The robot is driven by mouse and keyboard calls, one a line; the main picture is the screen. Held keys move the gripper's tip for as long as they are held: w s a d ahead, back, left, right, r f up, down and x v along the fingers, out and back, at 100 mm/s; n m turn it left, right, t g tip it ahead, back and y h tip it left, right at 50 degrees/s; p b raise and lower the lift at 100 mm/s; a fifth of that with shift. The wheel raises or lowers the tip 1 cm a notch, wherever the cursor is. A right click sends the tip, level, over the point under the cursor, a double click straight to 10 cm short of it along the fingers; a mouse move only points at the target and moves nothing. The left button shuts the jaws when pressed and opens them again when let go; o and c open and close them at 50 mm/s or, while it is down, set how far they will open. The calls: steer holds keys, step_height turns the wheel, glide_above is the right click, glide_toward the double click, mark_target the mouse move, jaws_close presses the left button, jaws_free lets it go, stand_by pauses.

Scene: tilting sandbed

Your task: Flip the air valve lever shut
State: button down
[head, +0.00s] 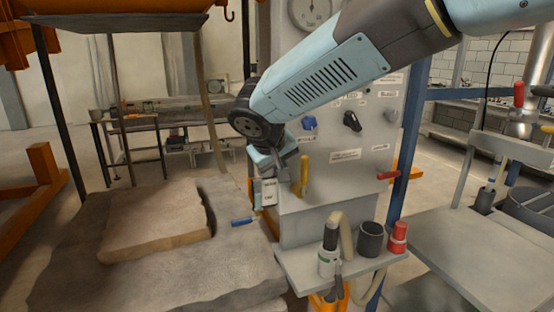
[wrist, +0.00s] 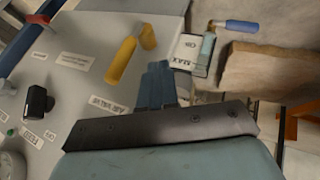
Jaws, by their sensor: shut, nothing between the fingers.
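The yellow air valve lever (head: 304,172) is on the lower left of the grey control panel (head: 340,185) and runs close to upright in the head view. In the wrist view the yellow lever (wrist: 121,60) lies slanted above an "AIR VALVE" label (wrist: 108,105). My gripper (wrist: 160,80) is shut and empty, its fingers pointing toward the panel's edge. It is beside the lever, with a visible gap in the wrist view. In the head view my gripper (head: 282,165) is just left of the lever, its fingertips partly hidden by my wrist.
An oil gauge (wrist: 204,50) with a label sits near the lever. A black knob (head: 352,121), a blue knob (head: 309,123) and a red lever (head: 388,175) are on the panel. A shelf (head: 300,262) with cups juts out below. A stone slab (head: 158,220) lies left.

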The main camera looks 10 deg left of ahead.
mark_target(304, 177)
steer(key=shift+w+d+f, duration=0.3)
steer(key=shift+w+d, duration=0.2)
steer(key=shift+w, duration=0.2)
steer(key=shift+w+d+f, duration=0.25)
steer(key=shift+w+d, duration=0.25)
steer(key=shift+w, duration=0.15)
steer(key=shift+w+d+f, duration=0.3)
steer(key=shift+w+d, duration=0.2)
steer(key=shift+w, duration=0.2)
